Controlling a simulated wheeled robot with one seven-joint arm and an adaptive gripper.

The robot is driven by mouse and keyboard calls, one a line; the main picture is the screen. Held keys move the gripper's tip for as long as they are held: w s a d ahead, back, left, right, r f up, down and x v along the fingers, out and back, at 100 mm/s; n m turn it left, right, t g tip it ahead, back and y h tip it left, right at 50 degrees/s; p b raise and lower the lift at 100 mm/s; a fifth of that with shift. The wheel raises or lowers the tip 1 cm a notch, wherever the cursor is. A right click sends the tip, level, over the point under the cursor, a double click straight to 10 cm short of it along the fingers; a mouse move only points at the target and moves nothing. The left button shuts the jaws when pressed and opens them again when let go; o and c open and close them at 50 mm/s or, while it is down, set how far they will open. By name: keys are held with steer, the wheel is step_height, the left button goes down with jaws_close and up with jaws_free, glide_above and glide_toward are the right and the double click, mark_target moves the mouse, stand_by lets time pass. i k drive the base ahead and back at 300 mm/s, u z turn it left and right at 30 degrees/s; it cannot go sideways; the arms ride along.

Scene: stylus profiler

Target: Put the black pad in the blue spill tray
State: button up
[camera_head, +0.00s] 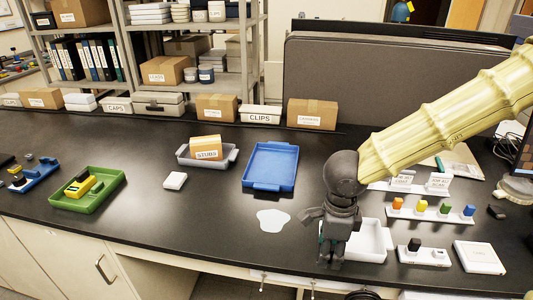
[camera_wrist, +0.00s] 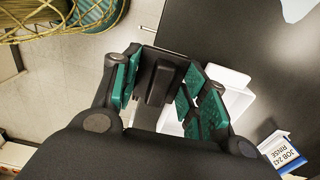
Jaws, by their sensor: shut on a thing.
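The blue spill tray (camera_head: 272,165) lies on the black bench near the middle of the head view, and it looks empty. My gripper (camera_head: 332,262) points down near the bench's front edge, to the right of and nearer than the blue tray. In the wrist view its green-lined fingers (camera_wrist: 160,90) are shut on the black pad (camera_wrist: 158,80), a dark flat piece with a raised grip. The pad is mostly hidden in the head view. A white tray (camera_head: 376,241) is right beside the gripper; it also shows in the wrist view (camera_wrist: 236,102).
A clear puddle (camera_head: 272,220) lies between the gripper and the blue tray. A grey tray with a STUBS box (camera_head: 206,147), a white block (camera_head: 175,180) and a green tray (camera_head: 110,193) are leftward. A rack with coloured knobs (camera_head: 430,213) stands right.

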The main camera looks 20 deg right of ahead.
mark_target(275, 158)
steer(key=i, duration=1.15)
